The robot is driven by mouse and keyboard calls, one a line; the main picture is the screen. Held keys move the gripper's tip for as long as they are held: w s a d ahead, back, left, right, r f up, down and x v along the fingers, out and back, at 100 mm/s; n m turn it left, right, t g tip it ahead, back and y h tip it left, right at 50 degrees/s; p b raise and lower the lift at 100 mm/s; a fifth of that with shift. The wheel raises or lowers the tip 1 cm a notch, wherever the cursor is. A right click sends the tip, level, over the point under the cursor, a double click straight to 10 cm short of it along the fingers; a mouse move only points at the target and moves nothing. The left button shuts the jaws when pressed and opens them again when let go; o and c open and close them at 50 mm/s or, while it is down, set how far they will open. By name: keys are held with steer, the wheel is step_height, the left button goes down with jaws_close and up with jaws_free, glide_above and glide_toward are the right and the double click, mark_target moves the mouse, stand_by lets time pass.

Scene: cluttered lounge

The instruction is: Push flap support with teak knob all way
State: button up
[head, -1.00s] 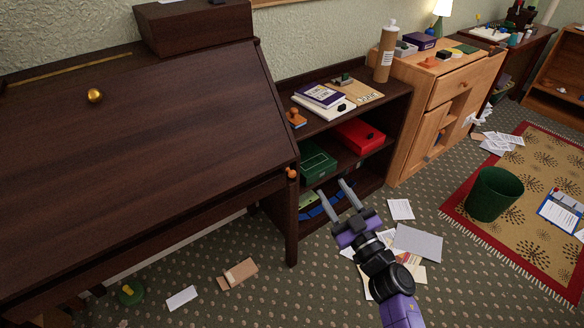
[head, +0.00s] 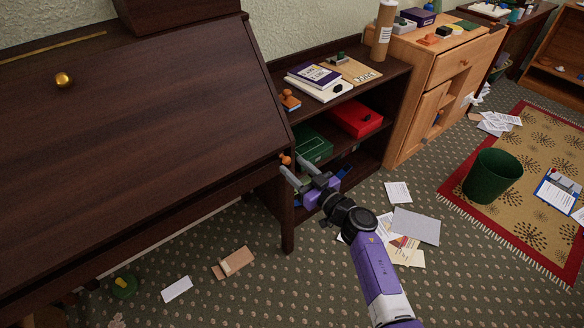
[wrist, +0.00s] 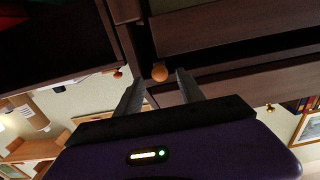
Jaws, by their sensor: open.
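The teak knob (head: 286,160) is a small orange-brown ball at the right front corner of the dark desk, just under the sloped flap (head: 150,130). In the wrist view the knob (wrist: 160,73) shows just beyond and between the fingertips. My gripper (head: 292,170) is open, with its fingers pointing at the knob from the right front; the wrist view also shows my gripper (wrist: 155,82). Whether a finger touches the knob I cannot tell. The support behind the knob is mostly hidden. The flap is closed, with a brass knob (head: 64,80) on it.
A dark low bookshelf (head: 392,95) with books and boxes stands right of the desk, close to my gripper. A lighter wooden cabinet (head: 460,75) adjoins it. Papers (head: 415,225) and a green bin (head: 493,175) are on the floor to the right.

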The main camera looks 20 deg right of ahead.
steer(key=shift+x, duration=0.85)
jaws_close()
steer(key=shift+s+r, duration=0.1)
steer(key=shift+s, duration=0.2)
steer(key=p+v, duration=1.3)
steer(key=v, duration=1.1)
jaws_free()
